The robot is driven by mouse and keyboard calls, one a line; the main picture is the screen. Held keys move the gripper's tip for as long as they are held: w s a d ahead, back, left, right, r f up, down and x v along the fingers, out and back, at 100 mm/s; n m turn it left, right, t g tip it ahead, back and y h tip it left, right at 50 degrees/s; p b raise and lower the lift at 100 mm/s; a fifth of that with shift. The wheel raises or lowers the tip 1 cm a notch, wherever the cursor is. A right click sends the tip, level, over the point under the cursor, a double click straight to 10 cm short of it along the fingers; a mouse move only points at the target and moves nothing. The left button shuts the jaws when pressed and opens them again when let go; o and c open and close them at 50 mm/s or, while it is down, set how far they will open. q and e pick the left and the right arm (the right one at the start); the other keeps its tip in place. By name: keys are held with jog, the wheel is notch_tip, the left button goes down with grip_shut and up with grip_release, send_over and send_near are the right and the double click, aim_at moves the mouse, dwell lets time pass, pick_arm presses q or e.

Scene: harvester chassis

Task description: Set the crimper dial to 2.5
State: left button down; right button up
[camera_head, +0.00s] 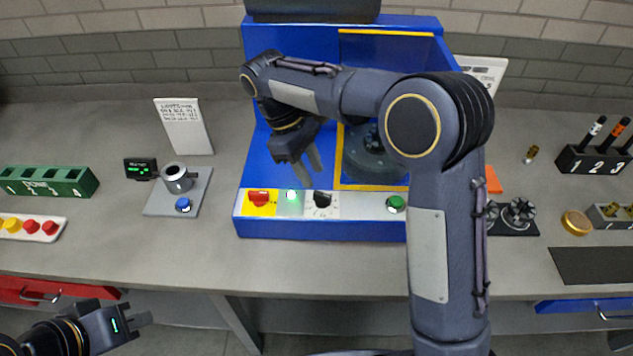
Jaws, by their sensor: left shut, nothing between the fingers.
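The crimper is a blue machine (262,165) on the bench. Its front strip has a black dial (322,199) on a white scale plate; the scale numbers and the pointer setting are too small to read. My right gripper (308,168) reaches in over the machine, its fingers pointing down, above and slightly left of the dial and apart from it. Its fingers look parted with nothing between them. My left gripper (140,321) is at the lower left, in front of the bench, shut and empty.
A red switch (259,198), a lit green lamp (292,196) and a green button (396,203) flank the dial. My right arm hides the machine's right part. A grey stand with a cup (177,178) and a note card (184,126) stand left. Bench front is clear.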

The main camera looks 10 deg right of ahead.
aim_at(322, 195)
jog(key=shift+v, duration=0.9)
jog(key=shift+o, duration=0.8)
jog(key=o, duration=0.4)
jog(key=n+b, duration=0.1)
jog(key=b, duration=0.1)
jog(key=f+n+t+b, duration=0.1)
jog(key=n+b, duration=0.1)
jog(key=s+n+b, duration=0.1)
jog(key=n+b, duration=0.1)
jog(key=shift+a+f+t+b, duration=0.1)
jog(key=shift+f+t+b, duration=0.2)
jog(key=shift+t+b, duration=0.1)
jog(key=s+n+t+b, duration=0.4)
jog(key=n+b, duration=0.6)
jog(key=n, duration=0.3)
jog(key=shift+y, duration=0.3)
jog(key=x, duration=0.2)
jog(key=b+x, duration=0.1)
jog(key=x, duration=0.1)
jog(key=d+x, duration=0.1)
jog(key=x, duration=0.2)
jog(key=shift+w+r, duration=0.2)
jog(key=shift+w, duration=0.05)
jog(key=shift+c, duration=0.3)
